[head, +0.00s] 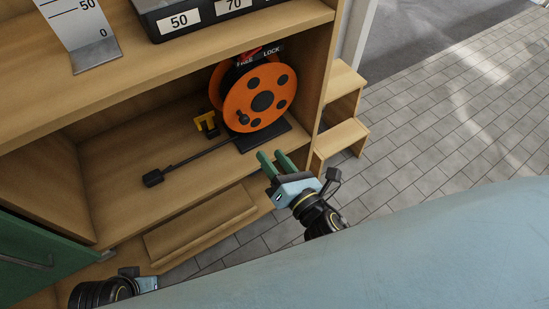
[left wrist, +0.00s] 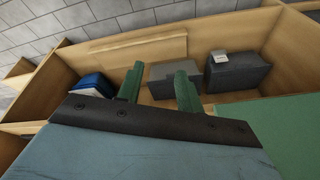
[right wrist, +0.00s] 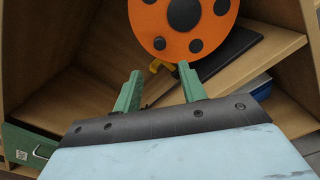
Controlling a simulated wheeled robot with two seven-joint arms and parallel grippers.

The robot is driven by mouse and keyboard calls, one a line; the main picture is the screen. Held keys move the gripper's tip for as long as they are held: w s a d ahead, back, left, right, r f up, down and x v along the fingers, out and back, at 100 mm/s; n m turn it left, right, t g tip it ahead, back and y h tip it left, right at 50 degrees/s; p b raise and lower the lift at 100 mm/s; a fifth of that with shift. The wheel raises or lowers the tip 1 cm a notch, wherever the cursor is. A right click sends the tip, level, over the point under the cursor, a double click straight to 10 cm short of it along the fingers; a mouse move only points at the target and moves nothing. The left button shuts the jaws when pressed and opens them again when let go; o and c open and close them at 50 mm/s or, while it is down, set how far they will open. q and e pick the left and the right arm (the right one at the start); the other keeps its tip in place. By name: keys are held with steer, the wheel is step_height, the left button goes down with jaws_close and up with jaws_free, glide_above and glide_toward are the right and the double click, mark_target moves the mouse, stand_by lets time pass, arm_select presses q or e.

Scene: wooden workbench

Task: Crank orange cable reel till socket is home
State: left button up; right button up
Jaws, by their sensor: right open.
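The orange cable reel (head: 250,92) stands on a dark base plate (head: 264,135) on the shelf of the wooden bench. A small dark crank knob (head: 243,118) shows on its face at the lower left. A dark cable runs left from the reel to a black socket (head: 153,178) lying on the shelf, away from the reel. My right gripper (head: 276,161) is open and empty in front of the base plate; the reel (right wrist: 185,18) is ahead of its fingers (right wrist: 160,85) in the right wrist view. My left gripper (left wrist: 158,82) is open and empty over a lower compartment.
A yellow bracket (head: 207,124) stands left of the reel. A FREE/LOCK label (head: 262,58) is above it. A wooden step (head: 340,137) is at the right. Grey boxes (left wrist: 238,72) and a blue-and-white box (left wrist: 93,84) sit in the lower compartment. A green panel (head: 40,262) is at the left.

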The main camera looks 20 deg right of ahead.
mark_target(246, 122)
steer(key=w+a+n, duration=0.1)
steer(key=w+n, duration=0.2)
steer(key=w, duration=0.1)
steer(key=w+a+n+b, duration=0.1)
steer(key=w+n, duration=0.2)
steer(key=w, duration=0.1)
steer(key=w+a+n+b, duration=0.1)
steer(key=w+n, duration=0.2)
steer(key=w, duration=0.1)
steer(key=shift+r, duration=0.15)
steer(key=shift+w, duration=0.4)
arm_select(q)
steer(key=r, duration=0.1)
steer(key=d+r, duration=0.1)
steer(key=r, duration=0.2)
steer(key=shift+s+d+r, duration=0.25)
steer(key=shift+s+d, duration=0.1)
